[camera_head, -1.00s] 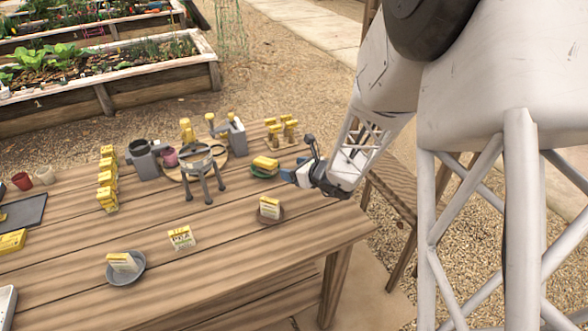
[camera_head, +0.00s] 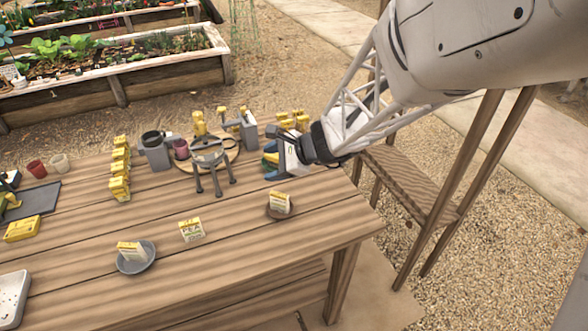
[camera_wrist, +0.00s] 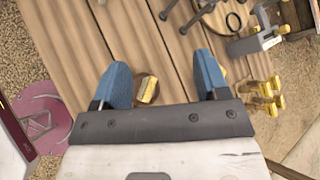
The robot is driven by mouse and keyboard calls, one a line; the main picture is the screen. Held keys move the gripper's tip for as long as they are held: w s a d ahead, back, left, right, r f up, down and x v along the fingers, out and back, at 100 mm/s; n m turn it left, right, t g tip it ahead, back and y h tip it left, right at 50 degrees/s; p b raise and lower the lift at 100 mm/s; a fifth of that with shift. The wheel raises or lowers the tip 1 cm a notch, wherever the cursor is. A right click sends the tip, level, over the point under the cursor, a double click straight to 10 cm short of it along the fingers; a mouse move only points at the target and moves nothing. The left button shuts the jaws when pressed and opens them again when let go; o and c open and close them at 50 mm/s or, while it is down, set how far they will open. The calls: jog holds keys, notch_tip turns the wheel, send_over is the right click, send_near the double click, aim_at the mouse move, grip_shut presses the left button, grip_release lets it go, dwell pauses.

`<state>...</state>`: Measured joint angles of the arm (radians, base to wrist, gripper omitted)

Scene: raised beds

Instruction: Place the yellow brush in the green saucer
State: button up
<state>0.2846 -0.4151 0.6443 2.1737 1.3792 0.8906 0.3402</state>
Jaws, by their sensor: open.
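My gripper (camera_head: 277,165) is at the far right part of the table, its blue fingers close to a yellow block-like item (camera_head: 270,157) at the green saucer. The saucer is mostly hidden by my gripper. I cannot tell if this yellow item is the brush. In the wrist view my gripper (camera_wrist: 160,63) is open with wide-spread fingers and nothing held; a small brown saucer with a pale yellow packet (camera_wrist: 147,89) shows beyond, between them. The green saucer cannot be made out there.
The brown saucer (camera_head: 279,214), a seed packet (camera_head: 191,230) and a grey saucer with a packet (camera_head: 136,261) stand nearer the front. A three-legged stand (camera_head: 212,165) is left of my gripper. Another yellow item (camera_head: 22,229) lies far left.

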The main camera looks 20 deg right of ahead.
jog(key=s+r+n+g+h, duration=0.2)
jog(key=s+r+n+h, duration=0.2)
jog(key=s+n, duration=0.5)
jog(key=s+r+n+g+h, duration=0.2)
jog(key=s+r+n+h, duration=0.3)
jog(key=s, duration=0.8)
notch_tip(320, 180, up, 3)
jog(key=n, duration=0.4)
jog(key=shift+s+a+n, duration=0.15)
jog(key=shift+a+n, duration=0.2)
jog(key=shift+n, duration=0.05)
jog(key=shift+o, duration=0.4)
jog(key=shift+f, duration=0.15)
